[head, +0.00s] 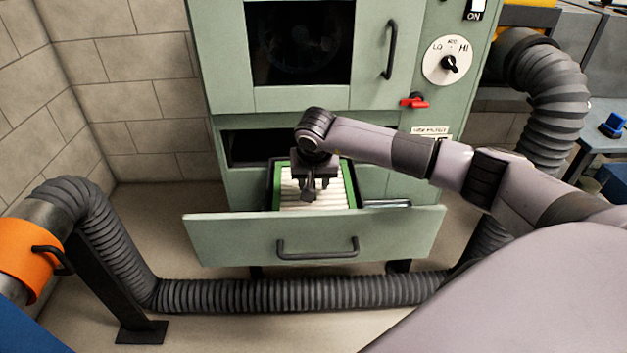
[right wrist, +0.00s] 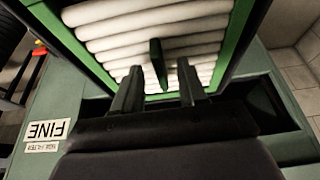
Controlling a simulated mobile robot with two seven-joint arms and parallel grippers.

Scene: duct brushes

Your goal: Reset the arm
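My right arm reaches in from the right, and its right gripper (head: 309,190) points down over the open drawer (head: 225,237) of the green cabinet. A white pleated filter (head: 290,198) with a green frame sits in the drawer, below the gripper. In the right wrist view the two dark fingers (right wrist: 157,78) stand apart over the white pleats (right wrist: 200,45). A dark green tab (right wrist: 157,60) shows between the fingertips, with a gap on each side. My left gripper is not in view.
The cabinet (head: 365,95) has a dark window, a LO-HI dial (head: 448,61) and a red lever (head: 414,101). A ribbed hose (head: 300,293) runs along the floor before the drawer. An orange collar (head: 27,252) is at left. A FINE label (right wrist: 45,130) appears upside down.

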